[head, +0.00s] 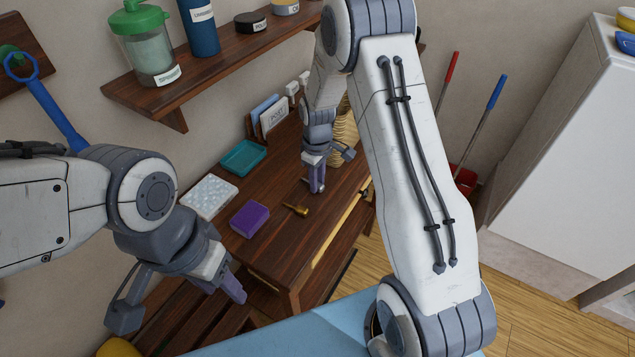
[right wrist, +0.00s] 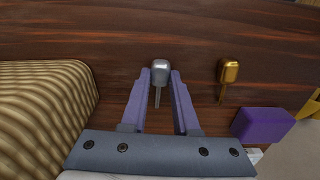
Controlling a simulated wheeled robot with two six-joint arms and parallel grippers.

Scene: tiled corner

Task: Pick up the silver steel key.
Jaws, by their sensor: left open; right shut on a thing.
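The silver steel key (right wrist: 160,65) shows in the right wrist view between my right gripper's purple fingertips, its head at the tips and its thin shaft pointing back between the fingers. My right gripper (right wrist: 160,80) is shut on it. In the head view my right gripper (head: 317,183) is low over the wooden table (head: 330,215); the silver key cannot be made out there. I cannot tell whether the key touches the table. My left gripper (head: 184,303) is open and empty, off the table's near left side.
A brass key (head: 296,210) and a purple block (head: 249,219) lie nearby on the table. A white dimpled pad (head: 208,196), a teal tray (head: 242,158) and a letter holder (head: 270,117) stand along the wall. A beige ribbed stack (right wrist: 45,115) is close beside my right gripper.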

